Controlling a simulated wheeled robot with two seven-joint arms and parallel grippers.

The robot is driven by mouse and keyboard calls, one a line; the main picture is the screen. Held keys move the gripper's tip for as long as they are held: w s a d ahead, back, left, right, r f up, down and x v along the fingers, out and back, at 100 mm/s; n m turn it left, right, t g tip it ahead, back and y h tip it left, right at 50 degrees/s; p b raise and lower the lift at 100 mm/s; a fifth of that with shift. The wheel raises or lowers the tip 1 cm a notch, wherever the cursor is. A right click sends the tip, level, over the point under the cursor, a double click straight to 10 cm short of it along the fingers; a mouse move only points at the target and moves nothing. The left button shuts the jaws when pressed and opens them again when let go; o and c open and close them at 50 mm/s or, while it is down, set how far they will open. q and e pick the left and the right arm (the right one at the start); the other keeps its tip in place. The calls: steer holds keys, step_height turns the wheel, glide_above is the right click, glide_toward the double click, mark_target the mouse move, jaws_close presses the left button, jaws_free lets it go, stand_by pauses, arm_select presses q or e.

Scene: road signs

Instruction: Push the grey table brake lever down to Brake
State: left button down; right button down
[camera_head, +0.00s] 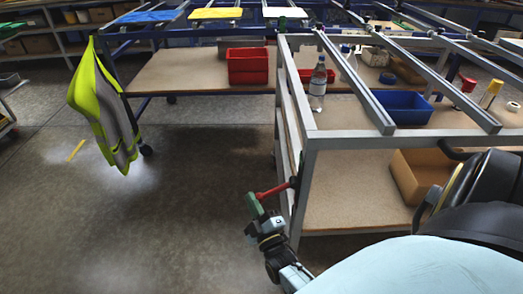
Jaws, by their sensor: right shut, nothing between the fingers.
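The grey table (307,160) is a metal frame with slanted rails on top, on the right half of the view. Its brake lever (273,190) is a red rod sticking out to the left from the front corner post, with a green end piece (254,205). My right gripper (262,229) is shut and empty, just below the green end. I cannot tell whether it touches the lever. Any Brake marking is too small to read. My left gripper is not in view.
A water bottle (318,84), a blue bin (403,107) and a cardboard box (420,172) are on the grey table. A blue-framed table with a red crate (247,66) stands behind. A yellow safety vest (104,106) hangs at left.

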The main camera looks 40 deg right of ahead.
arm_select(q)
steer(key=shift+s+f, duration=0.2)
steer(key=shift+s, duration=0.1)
arm_select(e)
steer(key=shift+s+d+f+n+y, duration=0.2)
steer(key=shift+f+n+y, duration=0.2)
steer(key=shift+f+n, duration=0.25)
steer(key=shift+r, duration=0.1)
